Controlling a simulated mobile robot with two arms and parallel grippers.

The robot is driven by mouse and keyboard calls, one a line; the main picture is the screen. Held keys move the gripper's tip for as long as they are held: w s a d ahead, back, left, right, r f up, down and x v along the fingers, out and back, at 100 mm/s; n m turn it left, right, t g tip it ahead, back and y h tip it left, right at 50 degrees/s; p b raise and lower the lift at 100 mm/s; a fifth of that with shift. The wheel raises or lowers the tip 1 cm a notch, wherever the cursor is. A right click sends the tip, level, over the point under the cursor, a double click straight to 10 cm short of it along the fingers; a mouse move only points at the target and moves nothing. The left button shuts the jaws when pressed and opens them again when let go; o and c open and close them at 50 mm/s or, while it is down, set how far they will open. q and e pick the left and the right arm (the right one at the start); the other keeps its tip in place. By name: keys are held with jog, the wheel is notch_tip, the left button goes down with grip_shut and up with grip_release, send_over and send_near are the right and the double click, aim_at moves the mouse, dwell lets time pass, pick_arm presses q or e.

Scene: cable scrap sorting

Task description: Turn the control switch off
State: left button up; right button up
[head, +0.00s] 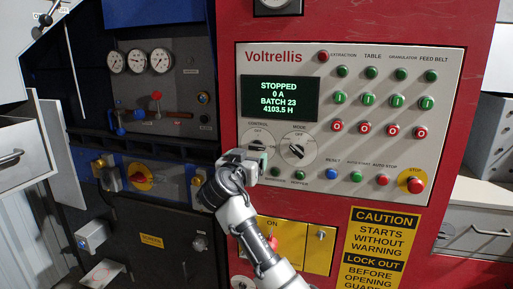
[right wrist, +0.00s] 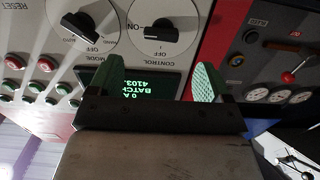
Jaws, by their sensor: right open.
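The control switch (head: 258,148) is a black knob on the pale Voltrellis panel (head: 245,100), below the screen. Its handle lies about horizontal, in line with the ON mark; OFF is printed above it. In the right wrist view the switch (right wrist: 150,31) appears upside down, beyond the fingertips. My right gripper (head: 258,163) is just in front of and below the switch in the head view, partly covering its dial. In the right wrist view the right gripper (right wrist: 160,78) is open, with nothing between its fingers. No contact with the switch is visible. My left gripper is not in view.
The mode knob (head: 296,152) is close to the right of the switch. The screen (head: 279,98) reads STOPPED, 0 A. Several push buttons and a red stop button (head: 415,185) are to the right. Gauges (head: 138,61) and levers are on the dark panel at left.

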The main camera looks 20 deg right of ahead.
aim_at(256, 148)
jog(key=p+x, duration=0.2)
jog(key=x, duration=0.4)
jog(key=shift+w+d+r, duration=0.15)
jog(key=shift+w, duration=0.15)
jog(key=shift+w+d, duration=0.4)
jog(key=shift+w, duration=0.15)
jog(key=c, duration=0.9)
